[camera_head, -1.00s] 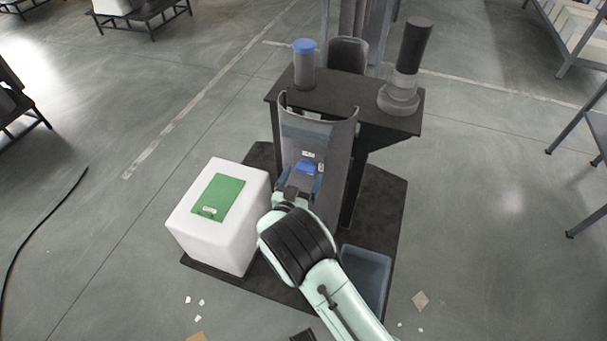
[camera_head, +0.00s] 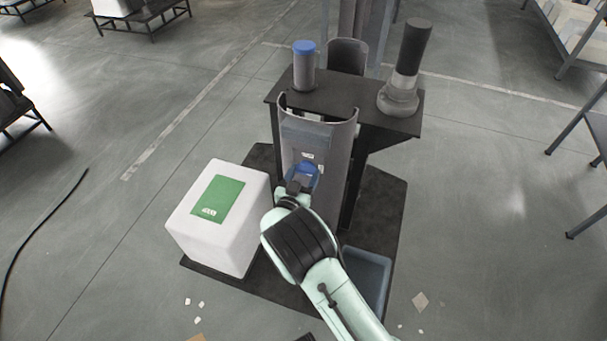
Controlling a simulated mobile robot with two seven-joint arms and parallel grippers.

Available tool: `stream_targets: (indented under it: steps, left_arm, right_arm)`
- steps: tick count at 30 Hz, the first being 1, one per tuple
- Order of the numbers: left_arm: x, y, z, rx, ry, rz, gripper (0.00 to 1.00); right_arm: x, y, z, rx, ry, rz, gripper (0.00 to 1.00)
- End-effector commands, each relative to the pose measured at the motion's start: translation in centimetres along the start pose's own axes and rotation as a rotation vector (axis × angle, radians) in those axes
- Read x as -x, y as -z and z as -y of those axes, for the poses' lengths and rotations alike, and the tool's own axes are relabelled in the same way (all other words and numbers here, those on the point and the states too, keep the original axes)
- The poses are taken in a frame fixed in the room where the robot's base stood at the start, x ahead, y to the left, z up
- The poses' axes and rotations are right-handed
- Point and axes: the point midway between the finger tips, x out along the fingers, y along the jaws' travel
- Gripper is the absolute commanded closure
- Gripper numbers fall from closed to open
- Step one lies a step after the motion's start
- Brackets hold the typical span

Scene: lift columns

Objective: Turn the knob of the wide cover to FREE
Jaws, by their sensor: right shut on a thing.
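The wide cover (camera_head: 338,142) is a curved grey upright panel in front of the dark stand. Its blue knob (camera_head: 304,170) sits low on the panel's face, with small white labels around it that are too small to read. My right gripper (camera_head: 301,179) is at the panel and shut on the blue knob. Its fingers hide part of the knob, so I cannot read its exact setting.
A white box (camera_head: 212,240) with a green panel (camera_head: 215,196) stands left of my right gripper. A blue-capped cylinder (camera_head: 304,70) and a dark column (camera_head: 408,60) stand on the black shelf (camera_head: 350,95). A blue-grey bin (camera_head: 368,272) lies to the right of my arm.

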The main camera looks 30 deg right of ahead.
Motion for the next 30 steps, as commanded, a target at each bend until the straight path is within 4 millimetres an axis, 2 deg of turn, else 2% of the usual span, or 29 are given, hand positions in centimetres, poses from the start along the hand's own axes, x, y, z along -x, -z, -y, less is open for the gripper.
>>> stream_targets:
  steps: [11,30]
  left_arm:
    - [2.0,-1.5,-0.5,-0.001,0.004,0.041,1.00]
    - [5.3,-3.4,-0.9,0.005,0.016,0.101,1.00]
  right_arm:
    - [0.0,0.1,-0.1,0.226,0.000,0.002,0.67]
    - [0.0,0.1,0.0,0.832,0.001,0.004,0.67]
